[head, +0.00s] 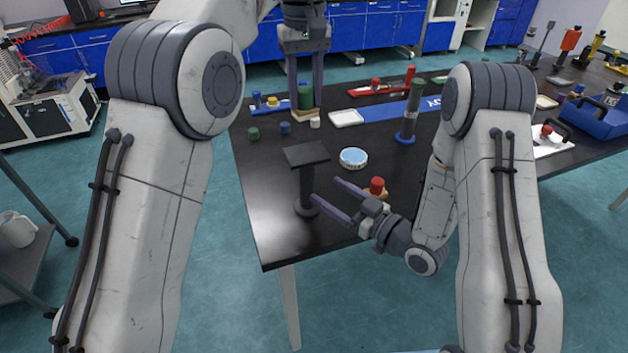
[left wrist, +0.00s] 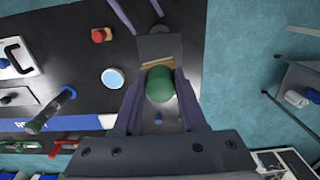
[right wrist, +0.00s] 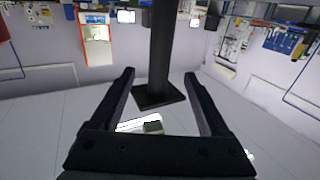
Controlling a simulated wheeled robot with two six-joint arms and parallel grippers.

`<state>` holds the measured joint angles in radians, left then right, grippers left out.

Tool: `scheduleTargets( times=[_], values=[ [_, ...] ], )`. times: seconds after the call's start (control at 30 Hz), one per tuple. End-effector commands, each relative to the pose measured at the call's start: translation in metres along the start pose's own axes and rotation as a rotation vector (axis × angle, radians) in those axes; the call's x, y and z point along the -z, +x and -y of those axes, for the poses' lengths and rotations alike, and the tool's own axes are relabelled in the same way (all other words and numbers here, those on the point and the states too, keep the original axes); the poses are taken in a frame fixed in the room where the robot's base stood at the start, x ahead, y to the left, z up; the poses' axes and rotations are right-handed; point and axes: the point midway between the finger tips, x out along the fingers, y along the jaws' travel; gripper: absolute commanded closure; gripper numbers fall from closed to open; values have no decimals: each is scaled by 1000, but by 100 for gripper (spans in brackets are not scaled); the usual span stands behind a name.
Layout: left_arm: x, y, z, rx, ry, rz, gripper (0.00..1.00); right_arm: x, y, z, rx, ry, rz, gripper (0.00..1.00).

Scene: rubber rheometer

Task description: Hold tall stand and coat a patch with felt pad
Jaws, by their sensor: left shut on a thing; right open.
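The tall black stand (head: 304,184) stands on the near part of the table, with a flat square top plate (head: 306,155) and a round base. The plate also shows in the left wrist view (left wrist: 158,46). The felt pad (head: 303,114), tan with a green grip (head: 305,92), is held upright in my left gripper (head: 305,106), beyond the stand. I cannot tell whether the pad touches anything below. My right gripper (head: 325,189) is open, low beside the stand. In the right wrist view the post (right wrist: 160,45) lines up between its fingers. The patch cannot be made out.
A round blue-and-white tin (head: 353,158) lies right of the stand. A red-topped piece (head: 377,186) sits beside my right gripper. A dark cylinder on a blue base (head: 408,112) stands farther right. Small green, blue and white pieces and a white tray (head: 346,119) lie farther back.

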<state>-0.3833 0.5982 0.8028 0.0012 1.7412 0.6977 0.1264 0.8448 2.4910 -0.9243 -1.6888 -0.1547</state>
Motion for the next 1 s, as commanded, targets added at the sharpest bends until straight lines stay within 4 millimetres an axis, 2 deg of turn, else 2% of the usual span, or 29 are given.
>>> scheduleTargets(
  times=[0.03,0.2,0.4,0.6,0.83,0.87,1.0],
  values=[
    [0,0,0,0,0,0,100,0,12,2,7,-4,-2,20],
    [0,0,0,0,0,0,100,1,44,1,4,-3,-2,20],
    [0,0,0,0,0,0,100,0,70,0,1,-1,-1,20],
    [0,0,0,0,0,0,100,0,80,0,-2,0,-1,20],
    [0,0,0,0,0,0,100,0,80,0,-2,0,0,20],
    [0,0,0,0,0,0,100,0,80,0,-2,0,0,24],
    [0,0,0,0,0,0,100,0,80,0,-2,0,0,78]
  ],
)
